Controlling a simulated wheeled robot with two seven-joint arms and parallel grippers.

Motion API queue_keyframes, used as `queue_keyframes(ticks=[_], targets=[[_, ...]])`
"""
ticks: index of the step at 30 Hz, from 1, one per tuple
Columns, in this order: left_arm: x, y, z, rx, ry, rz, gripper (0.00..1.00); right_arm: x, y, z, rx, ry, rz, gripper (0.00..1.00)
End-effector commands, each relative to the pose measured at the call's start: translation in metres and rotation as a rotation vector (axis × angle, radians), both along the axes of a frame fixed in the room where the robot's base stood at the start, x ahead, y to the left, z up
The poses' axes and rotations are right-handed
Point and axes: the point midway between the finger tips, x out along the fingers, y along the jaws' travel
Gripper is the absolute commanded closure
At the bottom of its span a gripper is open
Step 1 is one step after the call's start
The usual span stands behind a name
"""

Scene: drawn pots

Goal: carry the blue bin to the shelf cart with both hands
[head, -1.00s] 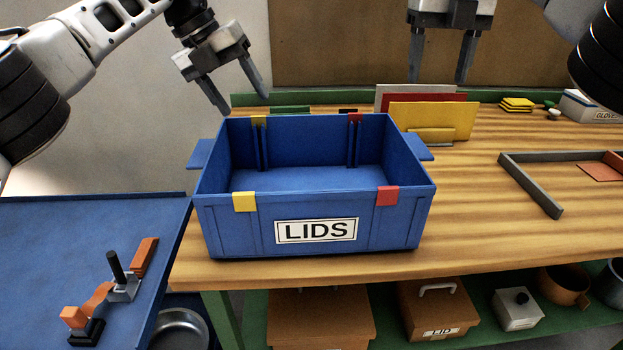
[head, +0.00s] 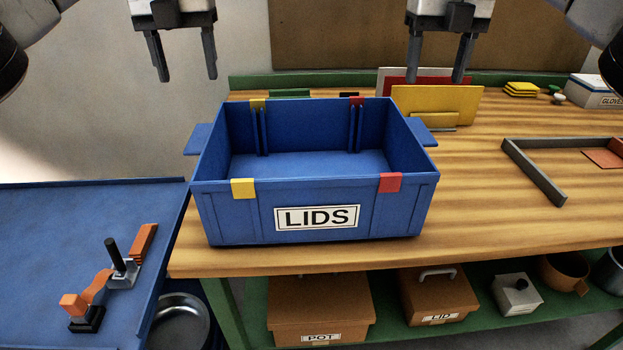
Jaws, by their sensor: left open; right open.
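The blue bin (head: 235,218) with a LIDS label stands upright on the wooden workbench (head: 480,215). It looks empty and has yellow and red clips on its rims. A blue handle tab sticks out on its left (head: 199,139) and another on its right (head: 422,132). My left gripper (head: 186,78) is open and empty, pointing down above and behind the left handle. My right gripper (head: 435,80) is open and empty, above and behind the right handle, in front of the upright panels. Neither touches the bin. A blue-topped surface (head: 60,235) at the left may be the shelf cart; I cannot tell.
A tool with orange parts (head: 112,275) lies on the blue surface. Yellow and red panels (head: 440,105) stand behind the bin's right side. A grey frame (head: 535,175) lies on the bench at right. Brown boxes (head: 320,310) sit on the green lower shelf.

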Motion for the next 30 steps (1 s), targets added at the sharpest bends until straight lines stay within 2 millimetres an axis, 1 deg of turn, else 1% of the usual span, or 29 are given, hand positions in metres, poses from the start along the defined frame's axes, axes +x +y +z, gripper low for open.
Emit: queue_keyframes(ticks=[1,3,12,15,18,21,24,30], targets=[[-0.001,0.001,-0.014,0.002,0.006,-0.002,0.39,0.000,-0.001,-0.014,0.000,0.006,0.002,0.39],[-0.001,0.001,-0.028,0.002,0.007,-0.002,0.39,-0.001,-0.001,-0.028,0.000,0.005,0.002,0.39],[-0.001,0.001,-0.086,0.001,0.005,0.001,0.39,-0.001,0.000,-0.086,0.000,0.005,0.000,0.39],[-0.001,0.000,-0.102,0.001,0.004,0.001,0.39,-0.001,0.000,-0.101,0.001,0.004,0.000,0.39],[0.000,0.001,-0.113,0.002,0.003,0.002,0.39,0.000,0.000,-0.113,0.000,0.004,0.000,0.39],[0.000,0.001,-0.121,0.001,0.003,0.002,0.39,0.000,0.000,-0.120,0.001,0.002,0.000,0.39],[0.000,0.001,-0.124,0.001,0.002,0.001,0.39,0.000,0.000,-0.124,0.000,0.002,0.000,0.39],[0.000,0.000,-0.125,0.001,0.002,0.002,0.39,0.000,0.000,-0.125,0.000,0.002,0.000,0.39]])
